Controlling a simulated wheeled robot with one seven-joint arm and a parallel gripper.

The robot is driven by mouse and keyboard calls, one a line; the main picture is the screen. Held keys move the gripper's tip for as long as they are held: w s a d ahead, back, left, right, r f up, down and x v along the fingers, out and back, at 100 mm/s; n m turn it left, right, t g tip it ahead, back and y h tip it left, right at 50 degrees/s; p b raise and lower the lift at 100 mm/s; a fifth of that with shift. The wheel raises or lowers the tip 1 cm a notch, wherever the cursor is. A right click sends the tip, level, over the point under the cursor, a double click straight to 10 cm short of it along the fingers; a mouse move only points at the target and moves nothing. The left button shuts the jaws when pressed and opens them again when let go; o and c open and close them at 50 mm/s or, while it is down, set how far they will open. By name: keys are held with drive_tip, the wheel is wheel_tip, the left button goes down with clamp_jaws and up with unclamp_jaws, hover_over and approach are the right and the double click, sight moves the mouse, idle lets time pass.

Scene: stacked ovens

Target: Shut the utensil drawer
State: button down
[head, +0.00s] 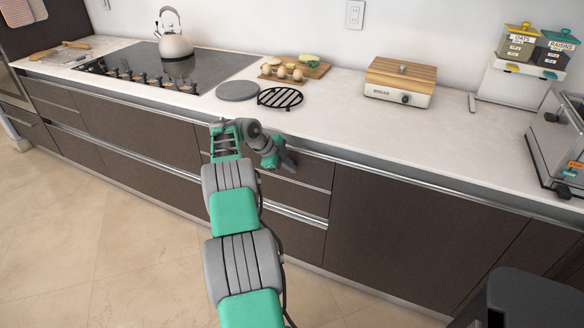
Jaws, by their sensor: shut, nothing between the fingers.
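My gripper (288,161) is at the front edge of the counter, by the top of a dark brown drawer front (312,173). It is shut, with nothing seen in it. I cannot tell whether it touches the front. This drawer front looks flush or nearly flush with the cabinet, and no open interior or utensils show. Another drawer front (309,202) lies below it, with a pale metal strip under it. My arm hides the left part of both. No label shows which is the utensil drawer.
On the counter (350,125) are a black trivet (280,97), a grey round plate (238,91), a wooden board with food (312,70) and a wood-topped box (400,82). A kettle (174,40) stands on the cooktop (140,70). The floor (70,220) at left is clear.

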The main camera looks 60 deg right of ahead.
drive_tip(key=shift+d+r, duration=0.1)
drive_tip(key=shift+d, duration=0.1)
drive_tip(key=shift+a+f+b, duration=0.15)
drive_tip(key=shift+f+b, duration=0.05)
drive_tip(key=shift+b, duration=0.5)
drive_tip(key=w+a+r+n+t+p, duration=0.1)
drive_tip(key=w+a+r+n, duration=0.3)
drive_tip(key=w+a+r, duration=0.35)
drive_tip(key=w+a+r+n+t+p, duration=0.1)
drive_tip(key=w+a+r+n+t, duration=0.2)
drive_tip(key=a+r, duration=0.65)
drive_tip(key=w+a+r+n+t+p, duration=0.1)
drive_tip(key=w+a+r+n+p, duration=0.1)
drive_tip(key=a+n, duration=0.4)
drive_tip(key=w+a+r+n+t+p, duration=0.1)
drive_tip(key=w+a+r+n, duration=0.2)
drive_tip(key=a, duration=0.6)
drive_tip(key=s+a+r+n+t+y+p, duration=0.1)
drive_tip(key=s+a+r+n+y+p, duration=0.15)
drive_tip(key=a+n, duration=0.85)
drive_tip(key=s+a+f+n+y+p, duration=0.1)
drive_tip(key=s+a+n, duration=0.3)
drive_tip(key=a, duration=0.6)
drive_tip(key=s+a+f+n+y+p, duration=0.2)
drive_tip(key=s+a+n, duration=0.2)
drive_tip(key=a, duration=0.6)
drive_tip(key=shift+s+t, duration=0.4)
drive_tip(key=shift+s, duration=0.75)
